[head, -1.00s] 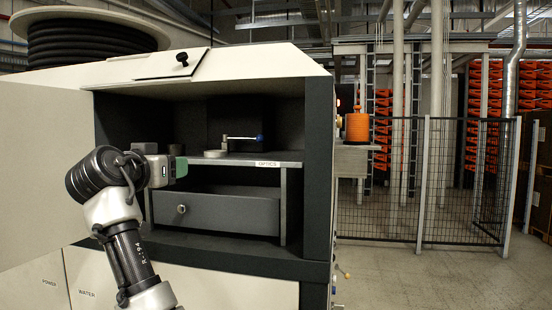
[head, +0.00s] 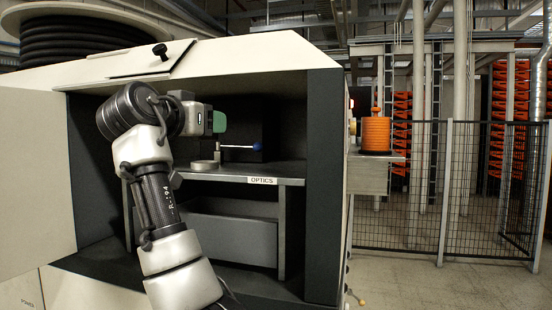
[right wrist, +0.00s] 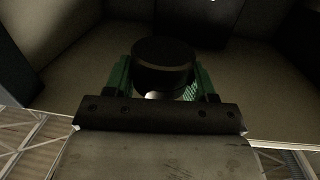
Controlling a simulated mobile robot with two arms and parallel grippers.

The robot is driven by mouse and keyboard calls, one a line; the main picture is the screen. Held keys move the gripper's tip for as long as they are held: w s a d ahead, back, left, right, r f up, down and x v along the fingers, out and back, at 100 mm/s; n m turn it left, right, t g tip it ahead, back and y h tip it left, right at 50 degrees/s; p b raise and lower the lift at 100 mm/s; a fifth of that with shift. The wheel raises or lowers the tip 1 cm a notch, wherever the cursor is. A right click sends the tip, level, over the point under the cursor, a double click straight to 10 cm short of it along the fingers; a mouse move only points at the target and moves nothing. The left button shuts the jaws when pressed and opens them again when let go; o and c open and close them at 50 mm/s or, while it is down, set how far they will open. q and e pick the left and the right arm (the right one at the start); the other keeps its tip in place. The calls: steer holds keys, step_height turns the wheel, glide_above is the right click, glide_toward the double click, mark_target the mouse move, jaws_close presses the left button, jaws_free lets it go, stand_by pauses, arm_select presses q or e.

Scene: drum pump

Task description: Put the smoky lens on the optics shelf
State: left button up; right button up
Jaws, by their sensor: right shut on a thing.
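My right gripper (head: 218,122) is raised inside the open cabinet, above the left part of the optics shelf (head: 275,170). In the right wrist view its green fingers (right wrist: 163,84) are shut on a dark, round, short cylinder, which looks like the smoky lens (right wrist: 163,62). The lens is hidden behind the gripper in the head view. The grey shelf carries an OPTICS label on its front edge. A silver ring-shaped mount (head: 204,165) and a lever with a blue knob (head: 240,147) are on it. My left gripper is not in view.
A grey drawer (head: 235,238) sits below the shelf. The open cabinet door (head: 30,170) stands at the left, and the dark right cabinet post (head: 323,190) bounds the opening. The shelf's right front part is bare.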

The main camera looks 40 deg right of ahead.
steer(key=d+p, duration=0.1)
steer(key=d, duration=0.4)
steer(key=p, duration=0.4)
glide_above(274, 171)
steer(key=shift+s+a+f, duration=0.1)
steer(key=shift+f, duration=0.4)
steer(key=shift+s+a+f, duration=0.1)
steer(key=shift+f, duration=0.35)
steer(key=shift+w+a+f+p, duration=0.15)
steer(key=shift+f+p, duration=0.25)
steer(key=shift+f, duration=0.55)
step_height(274, 171, down, 2)
steer(key=shift+f+p, duration=0.2)
steer(key=shift+p, duration=0.8)
steer(key=shift+d+f, duration=0.3)
steer(key=shift+f, duration=0.05)
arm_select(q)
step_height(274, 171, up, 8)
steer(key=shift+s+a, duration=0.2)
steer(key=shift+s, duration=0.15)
arm_select(e)
steer(key=shift+f, duration=0.15)
steer(key=o, duration=1)
steer(key=shift+c, duration=0.2)
